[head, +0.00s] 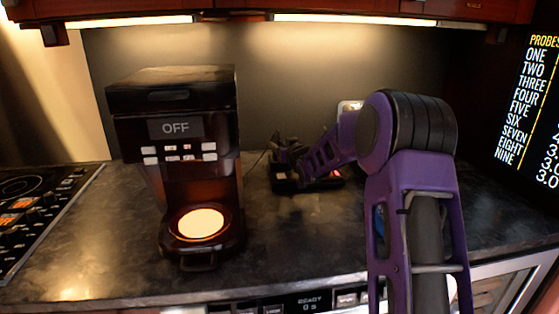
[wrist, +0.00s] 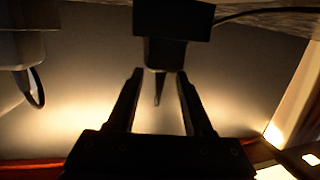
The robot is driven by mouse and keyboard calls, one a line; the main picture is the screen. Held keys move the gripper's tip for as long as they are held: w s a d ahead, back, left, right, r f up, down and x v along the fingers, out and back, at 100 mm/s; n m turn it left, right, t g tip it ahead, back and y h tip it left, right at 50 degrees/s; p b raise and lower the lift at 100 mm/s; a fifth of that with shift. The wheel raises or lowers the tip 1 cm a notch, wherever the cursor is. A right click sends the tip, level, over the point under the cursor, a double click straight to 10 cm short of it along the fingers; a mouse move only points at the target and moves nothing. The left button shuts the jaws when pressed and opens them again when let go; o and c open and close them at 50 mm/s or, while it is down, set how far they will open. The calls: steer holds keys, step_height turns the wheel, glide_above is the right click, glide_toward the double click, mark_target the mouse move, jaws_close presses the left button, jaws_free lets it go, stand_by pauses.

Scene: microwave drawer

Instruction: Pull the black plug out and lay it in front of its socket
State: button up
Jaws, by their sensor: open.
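In the wrist view, which appears upside down, a black plug (wrist: 165,53) shows in line with a wider black block (wrist: 172,18) at the counter, likely its socket. A narrow tapered end of the plug points away from the block. My gripper (wrist: 160,75) is open, its two fingers on either side of the plug's narrow part, with visible gaps. In the head view my gripper (head: 284,152) is over a black base (head: 315,184) with small red marks on the counter. My arm hides much of that base, and the plug is not clear there.
A coffee machine (head: 175,100) reading OFF stands left of the base. A thin dark cable (wrist: 262,12) runs along the counter. A pale object with a black loop (wrist: 38,88) is at the wrist view's left. A dark wall (head: 275,80) stands behind; the front counter is mostly clear.

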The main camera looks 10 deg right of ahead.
steer(key=shift+w+a, duration=0.15)
steer(key=shift+w, duration=0.4)
jaws_close()
stand_by(1.0)
